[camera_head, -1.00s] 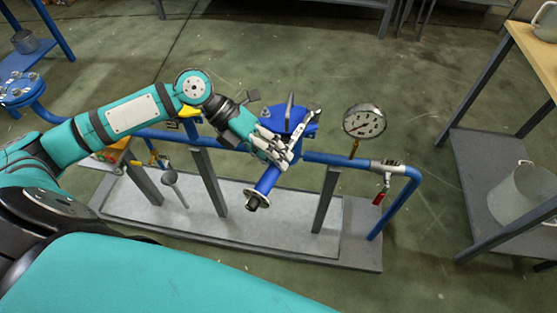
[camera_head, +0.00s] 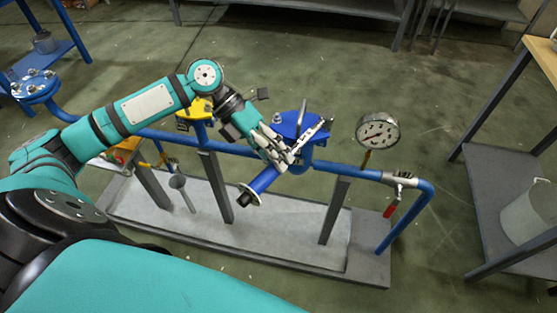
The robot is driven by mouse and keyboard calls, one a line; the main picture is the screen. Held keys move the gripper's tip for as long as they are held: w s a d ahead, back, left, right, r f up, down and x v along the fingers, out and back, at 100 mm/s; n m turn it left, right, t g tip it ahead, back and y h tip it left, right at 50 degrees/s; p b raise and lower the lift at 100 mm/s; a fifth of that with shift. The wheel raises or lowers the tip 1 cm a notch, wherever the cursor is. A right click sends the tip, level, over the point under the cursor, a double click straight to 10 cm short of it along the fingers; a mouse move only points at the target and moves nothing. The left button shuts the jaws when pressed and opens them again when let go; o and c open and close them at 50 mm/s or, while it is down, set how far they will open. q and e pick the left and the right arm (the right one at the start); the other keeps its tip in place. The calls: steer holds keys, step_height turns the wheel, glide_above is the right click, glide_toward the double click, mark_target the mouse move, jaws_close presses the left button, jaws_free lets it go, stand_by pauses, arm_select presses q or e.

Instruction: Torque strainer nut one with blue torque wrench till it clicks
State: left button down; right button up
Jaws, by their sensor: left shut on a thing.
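The blue strainer (camera_head: 262,181) sits in the blue pipe line, with its slanted leg pointing down and left to a dark round end. Its blue flat top (camera_head: 288,124) carries an upright dark rod. My left gripper (camera_head: 283,157) is at the front of the strainer top, shut on a slim silver-grey tool (camera_head: 316,132), apparently the torque wrench, which slants up and right across the top. No blue can be made out on the tool. My fingers and the tool hide the nuts there, so I cannot tell whether it sits on nut one. My right gripper is out of view.
A pressure gauge (camera_head: 378,131) stands right of the strainer, near a red-handled valve (camera_head: 391,208). A yellow-topped fitting (camera_head: 196,108) is on the pipe to the left. Grey posts (camera_head: 335,212) carry the pipe above a grey base (camera_head: 290,222). A shelf with a bucket (camera_head: 530,211) stands right.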

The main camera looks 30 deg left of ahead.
arm_select(q)
steer(key=shift+w+a+r, duration=0.1)
steer(key=shift+a+r, duration=0.05)
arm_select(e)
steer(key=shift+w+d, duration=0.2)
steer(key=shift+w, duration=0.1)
arm_select(q)
steer(key=shift+d, duration=0.45)
steer(key=shift+s+d+n+t, duration=0.25)
steer(key=shift+d+n+t, duration=0.5)
steer(key=shift+d, duration=0.2)
steer(key=d+n+t+p, duration=0.1)
steer(key=d, duration=0.1)
steer(key=shift+d+n, duration=0.35)
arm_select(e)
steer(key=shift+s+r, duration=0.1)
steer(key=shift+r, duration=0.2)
